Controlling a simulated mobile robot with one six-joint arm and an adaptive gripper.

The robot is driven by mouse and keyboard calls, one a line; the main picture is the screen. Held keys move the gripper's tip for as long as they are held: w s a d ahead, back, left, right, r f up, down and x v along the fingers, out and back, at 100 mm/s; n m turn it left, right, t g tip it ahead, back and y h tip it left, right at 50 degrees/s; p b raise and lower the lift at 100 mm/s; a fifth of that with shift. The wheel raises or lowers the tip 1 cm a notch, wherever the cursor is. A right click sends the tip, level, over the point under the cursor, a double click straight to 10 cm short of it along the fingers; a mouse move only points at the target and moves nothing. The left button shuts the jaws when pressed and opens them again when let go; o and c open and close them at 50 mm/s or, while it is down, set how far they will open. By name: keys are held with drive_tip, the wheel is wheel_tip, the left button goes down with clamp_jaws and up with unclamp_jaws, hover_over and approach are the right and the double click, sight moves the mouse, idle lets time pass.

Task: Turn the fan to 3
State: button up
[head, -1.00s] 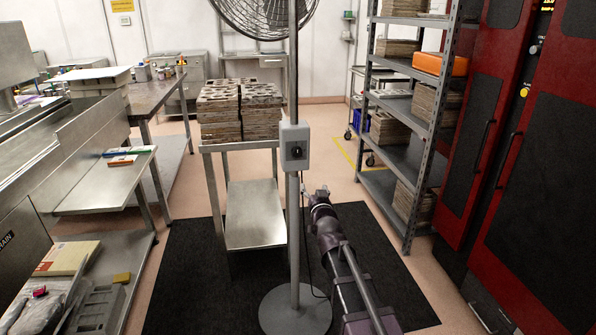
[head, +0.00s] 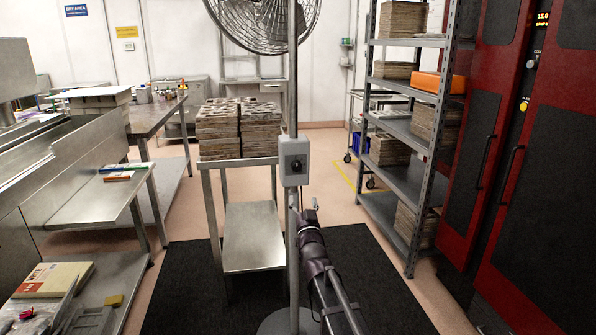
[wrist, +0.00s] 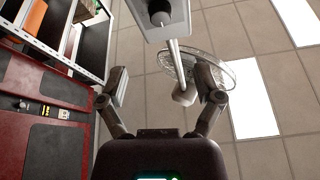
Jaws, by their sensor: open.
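The fan's round wire cage (head: 264,22) is at the top of a grey pole (head: 293,240) in the head view. A grey control box (head: 294,162) with a dark knob (head: 296,166) is fixed on the pole. In the head view my gripper (head: 306,203) is just below the box, its fingers small and hard to make out. In the wrist view my gripper (wrist: 162,92) is open and empty, its fingers spread. The box (wrist: 153,17) with its knob (wrist: 161,18) is beyond the fingertips at the top, and the cage (wrist: 207,66) shows behind. I cannot read the knob's setting.
A metal cart (head: 254,238) with stacked blocks (head: 238,128) stands just left of the pole. Grey shelving (head: 408,125) and red cabinets (head: 530,190) stand on the right. A steel bench (head: 75,195) is on the left. The dark mat (head: 200,270) has free room.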

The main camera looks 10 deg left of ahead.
sight(297, 169)
drive_tip(key=p+x, duration=0.5)
drive_tip(key=x, duration=0.8)
drive_tip(key=shift+w+a+r, duration=0.1)
drive_tip(key=shift+w, duration=0.2)
